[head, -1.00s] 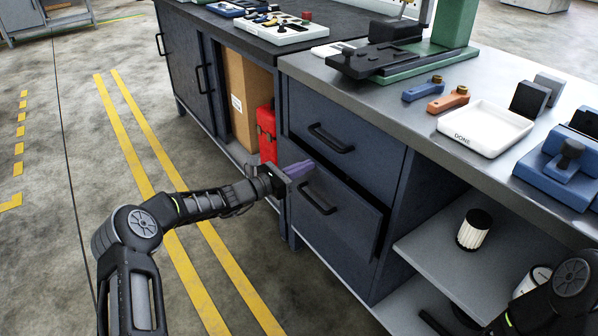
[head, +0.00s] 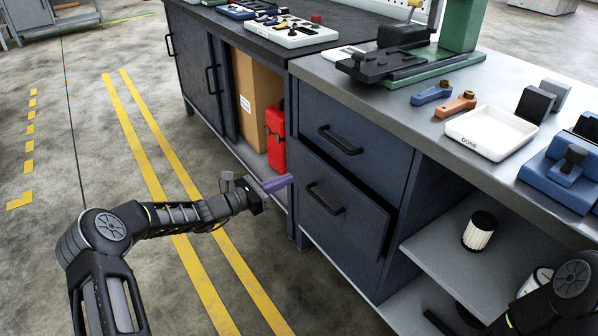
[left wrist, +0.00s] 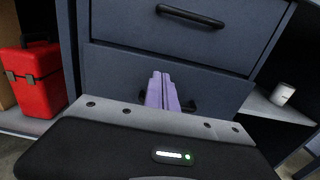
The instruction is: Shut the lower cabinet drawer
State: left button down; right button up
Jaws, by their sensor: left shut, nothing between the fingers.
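The lower drawer (head: 345,222) of the blue cabinet has a black bar handle (head: 324,199). It stands slightly open: its front juts out beyond the frame and a dark gap shows along its top and right edge. My left gripper (head: 277,184) has purple fingers, shut and empty, off to the left of the drawer front in the head view. In the left wrist view the shut fingers (left wrist: 162,92) point at the lower drawer front (left wrist: 120,68) and hide part of its handle. They look apart from it. My right gripper cannot be made out.
The upper drawer (head: 350,130) above looks shut. An open shelf (head: 455,255) with a white-and-black cylinder (head: 479,231) is to the right. The floor in front is clear.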

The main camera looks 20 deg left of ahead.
pick_arm(q)
jog(key=shift+v, duration=1.9)
pick_arm(e)
jog(key=shift+r, duration=0.3)
jog(key=shift+c, duration=0.2)
jog(key=shift+c, duration=0.7)
jog(key=c, duration=0.4)
pick_arm(q)
jog(key=s+d+f+m+g+y, duration=0.1)
jog(key=s+d+f+m+g, duration=0.75)
jog(key=s+d+f, duration=0.7)
pick_arm(e)
grip_shut()
pick_arm(q)
jog(key=s+d+f+m+g+y, duration=0.1)
jog(key=s+f+m+y, duration=0.1)
jog(key=s+f+m, duration=0.2)
jog(key=s+d+f+m+g+y, duration=0.2)
jog(key=s+m, duration=0.5)
jog(key=s, duration=0.6)
jog(key=s+d+f+m+g+y, duration=0.1)
jog(key=s+f+m+y, duration=0.1)
jog(key=s+f+m, duration=0.3)
jog(key=s+m, duration=0.1)
jog(key=s, duration=0.2)
jog(key=shift+s+d+f+m, duration=0.35)
jog(key=shift+s+d, duration=0.05)
